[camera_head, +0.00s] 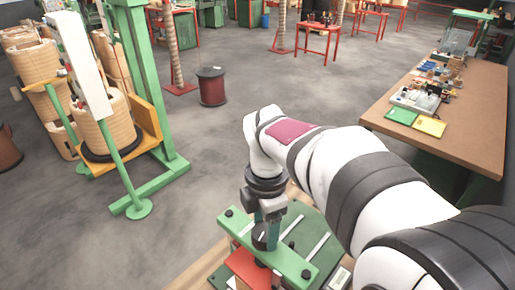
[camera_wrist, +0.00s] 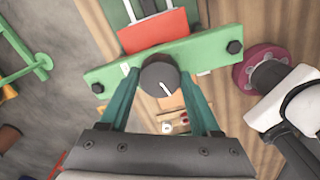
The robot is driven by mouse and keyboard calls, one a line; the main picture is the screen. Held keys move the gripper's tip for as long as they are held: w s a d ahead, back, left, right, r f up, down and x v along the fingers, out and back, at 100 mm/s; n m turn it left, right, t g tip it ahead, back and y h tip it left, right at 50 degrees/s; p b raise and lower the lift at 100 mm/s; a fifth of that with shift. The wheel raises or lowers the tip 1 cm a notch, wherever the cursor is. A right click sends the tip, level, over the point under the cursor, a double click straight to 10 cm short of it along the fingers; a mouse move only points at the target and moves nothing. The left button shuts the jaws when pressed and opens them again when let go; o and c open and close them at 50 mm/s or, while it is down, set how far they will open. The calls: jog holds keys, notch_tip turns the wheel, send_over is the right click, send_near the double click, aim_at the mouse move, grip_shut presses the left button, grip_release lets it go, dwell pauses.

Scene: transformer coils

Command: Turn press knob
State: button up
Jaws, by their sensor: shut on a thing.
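The press knob (camera_wrist: 158,76) is a dark grey round knob with a white pointer line. It sits on the green crossbar (camera_wrist: 108,76) of the press, and the line slants down to the right in the wrist view. My gripper (camera_wrist: 160,84) points down at the knob, with one teal finger on each side, and is shut on it. In the head view my gripper (camera_head: 267,230) stands over the crossbar (camera_head: 294,266), and the knob (camera_head: 261,240) is partly hidden by a finger. A red block (camera_wrist: 155,30) lies beside the crossbar.
The press stands on a wooden surface (camera_head: 193,279). Dark bolts (camera_wrist: 236,47) stick up at the crossbar's ends. A green stand with wound coils (camera_head: 104,128) is at the left. A brown workbench (camera_head: 470,110) with parts is at the right. Open floor lies between them.

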jog(key=n, duration=0.5)
jog(key=shift+a+n, duration=0.1)
jog(key=shift+n, duration=2.3)
jog(key=o, duration=1.4)
